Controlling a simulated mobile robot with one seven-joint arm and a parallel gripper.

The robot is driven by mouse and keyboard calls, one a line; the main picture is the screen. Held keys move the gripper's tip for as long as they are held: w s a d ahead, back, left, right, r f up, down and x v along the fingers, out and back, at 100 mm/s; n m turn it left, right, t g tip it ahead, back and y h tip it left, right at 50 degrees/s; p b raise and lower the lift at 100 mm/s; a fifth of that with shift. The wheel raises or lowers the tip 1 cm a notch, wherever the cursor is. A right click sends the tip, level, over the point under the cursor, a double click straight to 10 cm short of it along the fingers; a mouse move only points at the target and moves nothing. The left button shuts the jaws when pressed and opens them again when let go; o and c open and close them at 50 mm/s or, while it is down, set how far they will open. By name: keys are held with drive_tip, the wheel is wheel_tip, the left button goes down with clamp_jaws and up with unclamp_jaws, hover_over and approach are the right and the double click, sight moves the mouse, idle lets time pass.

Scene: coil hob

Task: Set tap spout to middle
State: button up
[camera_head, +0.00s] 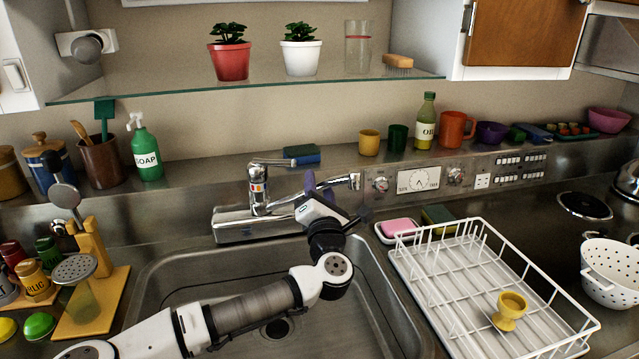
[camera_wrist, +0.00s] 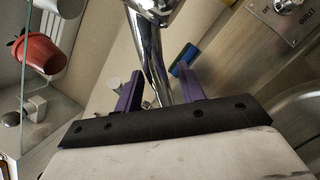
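The chrome tap (camera_head: 258,190) stands on its base behind the sink, with a lever on top. Its spout (camera_head: 345,181) points to the right in the head view, over the back right part of the sink. My gripper (camera_head: 310,182), with purple fingers, is at the spout and hides part of its length. In the wrist view the spout (camera_wrist: 151,50) runs between the two fingers of my gripper (camera_wrist: 160,88). The fingers are apart, with a gap seen on each side of the spout. Whether either finger touches it cannot be told.
The sink (camera_head: 365,300) lies below my arm. A white dish rack (camera_head: 440,290) with a yellow egg cup (camera_head: 509,311) is at right. A pink sponge (camera_head: 399,227) lies near the sink's right corner. A glass shelf (camera_head: 270,88) with plants hangs above the tap.

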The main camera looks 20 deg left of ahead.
clamp_jaws()
idle(0.3)
drive_tip(key=shift+s, duration=0.15)
drive_tip(key=s+a+m+t+h+b, duration=0.2)
drive_tip(key=s+a+m+h+b, duration=0.2)
drive_tip(key=s+m+h+b, duration=0.3)
drive_tip(key=s+h+b, duration=0.1)
drive_tip(key=h+b, duration=0.4)
drive_tip(key=shift+s+h+b, duration=0.25)
drive_tip(key=shift+h+b, duration=0.05)
